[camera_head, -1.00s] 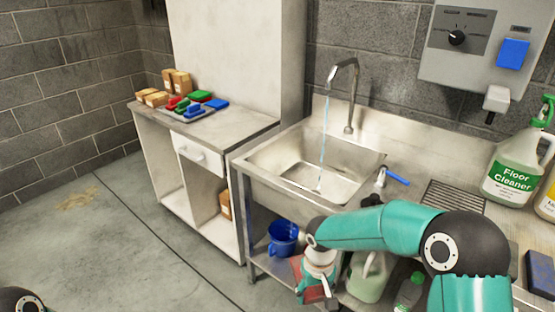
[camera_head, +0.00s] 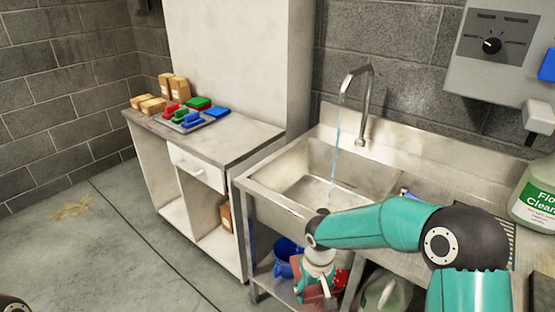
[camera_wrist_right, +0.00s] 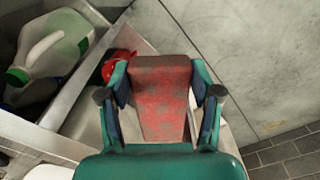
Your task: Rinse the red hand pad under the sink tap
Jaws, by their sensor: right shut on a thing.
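The red hand pad (camera_wrist_right: 162,95) is a flat block with worn grey patches. My right gripper (camera_wrist_right: 160,100) is shut on it, with a finger on either side. In the head view the right gripper (camera_head: 318,285) hangs low in front of the sink's lower shelf, and part of the pad (camera_head: 308,294) shows beside it. The steel sink (camera_head: 275,200) is above and behind the gripper. The tap (camera_head: 363,105) runs a thin stream of water (camera_head: 335,155) into the basin. My left gripper is out of view.
A blue bucket (camera_head: 284,257), a red object (camera_head: 341,283) and a pale green jug (camera_head: 385,292) are under the sink. A cabinet (camera_head: 255,140) at left bears a tray of coloured pads and small boxes. A floor cleaner bottle (camera_head: 538,195) stands right. The floor at left is clear.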

